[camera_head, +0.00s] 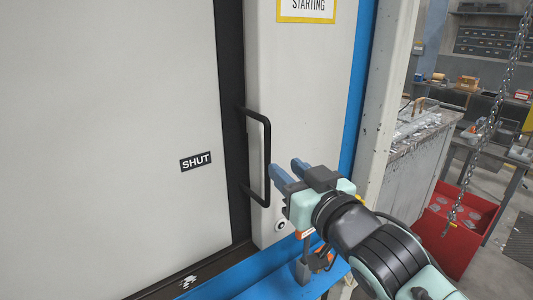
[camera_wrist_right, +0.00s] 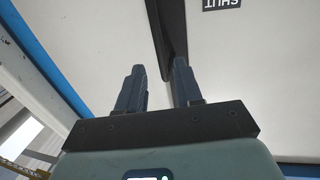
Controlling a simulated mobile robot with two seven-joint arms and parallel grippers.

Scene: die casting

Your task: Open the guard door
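The guard door (camera_head: 100,120) is a large pale grey panel with a SHUT label (camera_head: 196,161) and a black edge strip at its right side. Its black bar handle (camera_head: 265,150) stands upright on that edge. My right gripper (camera_head: 285,170) is just right of the handle's lower half, its two blue-grey fingers apart and pointing toward it. In the wrist view, my right gripper (camera_wrist_right: 158,88) shows a clear gap between its fingers, with a dark bar or strip beyond them; I cannot tell whether they touch the handle. My left gripper is not in view.
A pale machine panel (camera_head: 305,90) with a yellow-edged sign (camera_head: 305,8) stands right of the door, bordered by a blue post (camera_head: 358,90). A red bin (camera_head: 450,235), a hanging chain (camera_head: 490,125) and a workbench are farther right. A blue ledge (camera_head: 275,280) runs below.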

